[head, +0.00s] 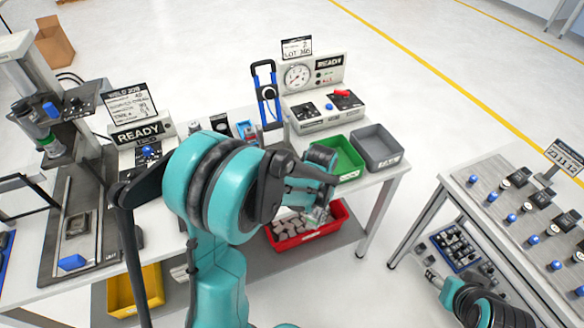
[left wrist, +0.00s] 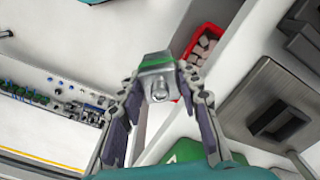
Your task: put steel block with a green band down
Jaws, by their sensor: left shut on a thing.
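The steel block with a green band (left wrist: 155,75) sits between the fingertips of my left gripper (left wrist: 158,80) in the left wrist view. The gripper is shut on it, and the green band shows across the block's upper part. In the head view my left gripper (head: 318,213) is at the bench's front edge and overlaps the red bin in the picture. The block there is small and partly covered by the fingers. My right gripper (head: 432,276) is at the lower right, beside the right-hand table; its fingers are too small to read.
A red bin (head: 307,236) with several grey blocks stands on the lower shelf. A green bin (head: 348,172) and a grey bin (head: 378,160) stand at the bench's right end. A gauge station (head: 325,117) is behind. A yellow bin (head: 150,288) is at the lower left.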

